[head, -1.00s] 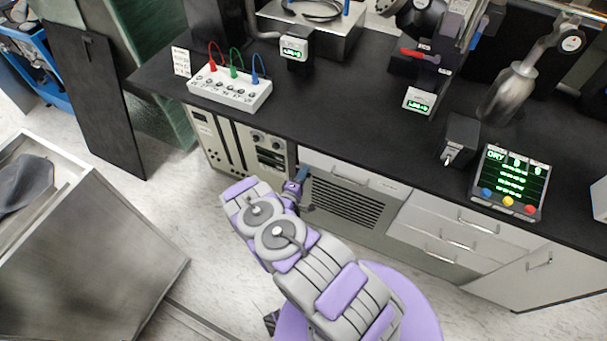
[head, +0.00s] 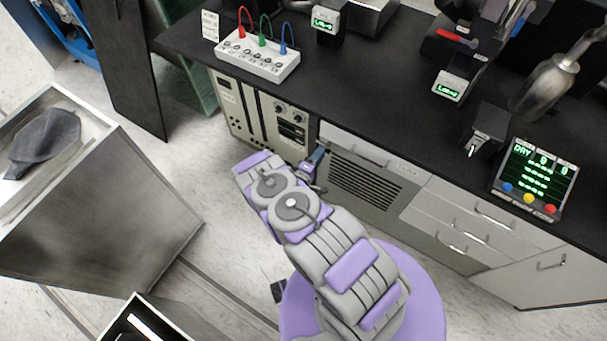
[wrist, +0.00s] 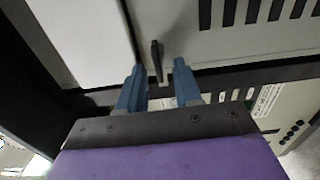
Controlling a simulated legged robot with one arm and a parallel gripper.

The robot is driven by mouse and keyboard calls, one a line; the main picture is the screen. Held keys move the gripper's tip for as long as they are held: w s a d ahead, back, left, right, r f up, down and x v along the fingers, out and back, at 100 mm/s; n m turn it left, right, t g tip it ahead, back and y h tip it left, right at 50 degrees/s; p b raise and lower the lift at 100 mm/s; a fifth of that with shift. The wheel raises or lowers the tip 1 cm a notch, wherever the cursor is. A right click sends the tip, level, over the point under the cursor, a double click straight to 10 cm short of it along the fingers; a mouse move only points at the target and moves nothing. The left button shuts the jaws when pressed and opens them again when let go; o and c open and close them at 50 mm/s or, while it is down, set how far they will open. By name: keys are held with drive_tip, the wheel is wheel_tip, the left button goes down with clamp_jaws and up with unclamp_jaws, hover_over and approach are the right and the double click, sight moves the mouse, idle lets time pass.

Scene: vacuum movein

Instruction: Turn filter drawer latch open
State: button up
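The latch (wrist: 157,60) is a small dark lever on a light grey panel in the wrist view. It stands close to the seam beside a plain white panel (wrist: 82,38). My gripper (wrist: 158,72) is open, with its two blue fingers apart. The latch shows in the gap between the fingertips, with one finger on each side; I cannot tell whether either touches it. In the head view my gripper (head: 318,157) is at the left end of the vented grey panel (head: 410,206), under the counter. The latch cannot be made out there.
A beige instrument unit (head: 235,110) stands just left of my gripper. White drawers (head: 450,215) lie to the right. The black counter (head: 370,110) overhangs above, bearing a plug box (head: 258,62) and a display (head: 533,177). A metal cart (head: 110,200) stands at left.

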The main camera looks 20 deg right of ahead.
drive_tip(key=v, duration=1.4)
drive_tip(key=shift+s+a+p, duration=0.15)
drive_tip(key=shift+a+p, duration=0.1)
drive_tip(key=shift+p, duration=0.05)
